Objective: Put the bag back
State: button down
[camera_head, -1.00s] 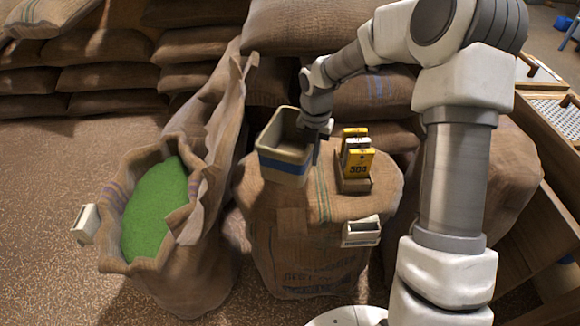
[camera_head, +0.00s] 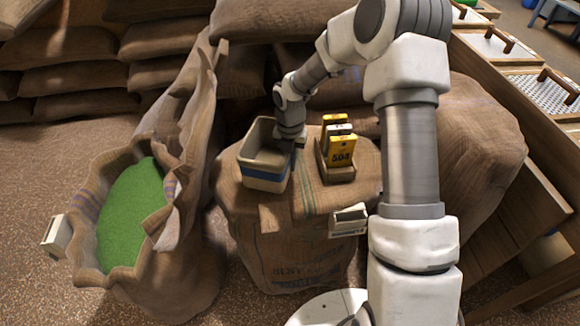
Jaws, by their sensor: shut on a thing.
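My gripper (camera_head: 294,146) is shut on the right side of a cream bucket (camera_head: 262,178) with a blue band. The bucket is upright at the left part of the top of a closed burlap bag (camera_head: 290,240). I cannot tell whether it touches the bag. The bucket's inside looks empty from here. An open burlap bag (camera_head: 180,270) filled with green grain (camera_head: 130,212) stands to the left. Which bag the task means is not clear from the view.
A wooden holder (camera_head: 337,172) with yellow number cards stands on the middle bag, right of the gripper. White boxes hang on the open bag (camera_head: 57,236) and middle bag (camera_head: 349,220). Stacked sacks (camera_head: 70,80) fill the back; wooden bins (camera_head: 515,60) line the right.

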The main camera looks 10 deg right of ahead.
jog(key=shift+f, duration=0.5)
jog(key=shift+f, duration=0.15)
jog(key=c, duration=1)
grip_release()
